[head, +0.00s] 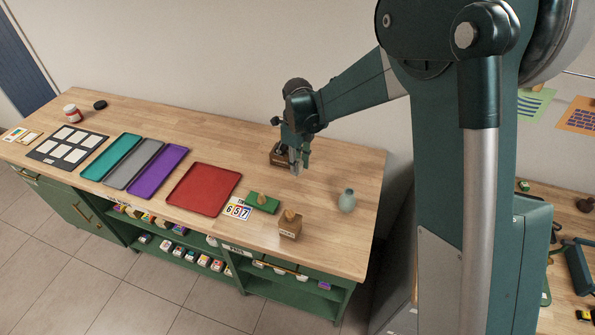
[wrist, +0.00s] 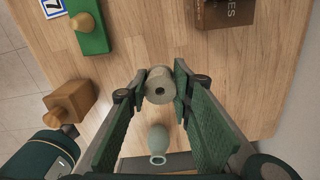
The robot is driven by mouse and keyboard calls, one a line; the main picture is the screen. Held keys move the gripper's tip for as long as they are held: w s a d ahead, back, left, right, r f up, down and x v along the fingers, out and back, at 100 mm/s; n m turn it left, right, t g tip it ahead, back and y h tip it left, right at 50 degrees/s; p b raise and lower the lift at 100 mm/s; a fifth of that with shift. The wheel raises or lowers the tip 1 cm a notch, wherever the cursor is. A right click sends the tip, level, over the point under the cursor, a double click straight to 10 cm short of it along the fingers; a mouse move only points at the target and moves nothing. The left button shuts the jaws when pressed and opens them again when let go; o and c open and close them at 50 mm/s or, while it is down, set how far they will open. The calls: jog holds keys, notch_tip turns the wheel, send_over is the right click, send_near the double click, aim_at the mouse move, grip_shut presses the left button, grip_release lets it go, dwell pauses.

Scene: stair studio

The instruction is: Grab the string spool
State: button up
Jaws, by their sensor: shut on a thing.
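The string spool (wrist: 160,86) is a small pale beige cylinder with a round end showing in the wrist view. It sits between the two green fingertips of my gripper (wrist: 160,88), which is shut on it. In the head view my gripper (head: 297,167) points down over the right part of the wooden table, in front of a brown box. The spool is hard to make out there, largely hidden by the fingers. I cannot tell whether it touches the tabletop or hangs just above it.
A brown lettered box (head: 279,155) stands behind my gripper. A pale green vase (head: 347,200), a knobbed wooden block (head: 290,226) and a knobbed green block (head: 262,203) stand nearby. A red tray (head: 203,190) lies to the left.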

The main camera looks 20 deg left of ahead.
jog(key=shift+r, duration=0.4)
jog(key=shift+w, duration=0.15)
